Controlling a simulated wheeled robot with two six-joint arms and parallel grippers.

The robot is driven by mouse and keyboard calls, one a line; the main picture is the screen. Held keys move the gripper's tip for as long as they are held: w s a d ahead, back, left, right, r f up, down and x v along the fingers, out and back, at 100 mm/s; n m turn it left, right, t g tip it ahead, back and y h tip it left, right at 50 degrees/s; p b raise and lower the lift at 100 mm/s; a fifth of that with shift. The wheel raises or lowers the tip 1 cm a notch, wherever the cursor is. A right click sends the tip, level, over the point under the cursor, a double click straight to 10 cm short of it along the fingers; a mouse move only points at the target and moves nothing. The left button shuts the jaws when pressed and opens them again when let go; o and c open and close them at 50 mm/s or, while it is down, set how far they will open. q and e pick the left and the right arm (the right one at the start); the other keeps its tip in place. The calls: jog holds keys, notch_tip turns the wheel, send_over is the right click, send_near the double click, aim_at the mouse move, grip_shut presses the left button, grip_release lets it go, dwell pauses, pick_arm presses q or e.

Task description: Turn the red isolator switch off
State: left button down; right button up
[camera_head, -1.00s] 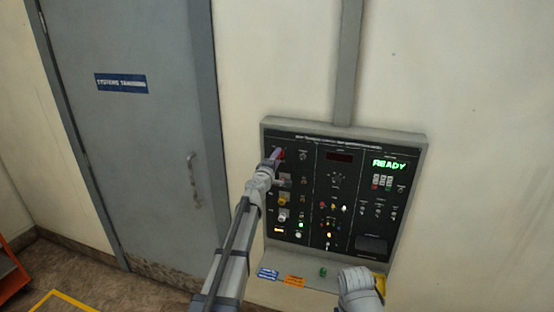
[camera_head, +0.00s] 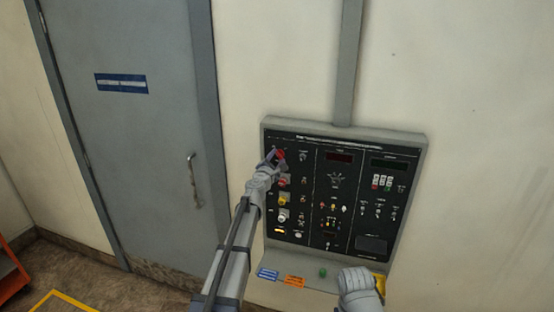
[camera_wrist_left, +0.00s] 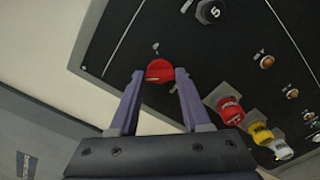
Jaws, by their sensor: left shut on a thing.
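The red isolator switch (camera_head: 281,153) is a round red knob at the top left of the dark control panel (camera_head: 347,225). In the left wrist view the knob (camera_wrist_left: 159,71) sits between the two fingertips. My left gripper (camera_head: 273,157) is shut on it, with a finger at each side, and hides part of it in the head view. My right gripper (camera_head: 358,287) is at the bottom of the head view in front of the panel's lower ledge; its fingers cannot be made out.
Below the isolator are another red knob (camera_wrist_left: 230,109), a yellow one (camera_wrist_left: 261,133) and a white one (camera_wrist_left: 281,149). A black numbered knob (camera_wrist_left: 209,11) is close by. A green button (camera_head: 323,272) is on the ledge. A grey door (camera_head: 140,150) stands to the left.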

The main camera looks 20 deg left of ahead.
pick_arm(q)
jog(key=shift+s+n, duration=0.1)
jog(key=shift+n, duration=0.3)
jog(key=shift+c, duration=1.8)
grip_release()
jog(key=s, duration=0.7)
jog(key=shift+s+a, duration=0.15)
jog(key=shift+s, duration=0.2)
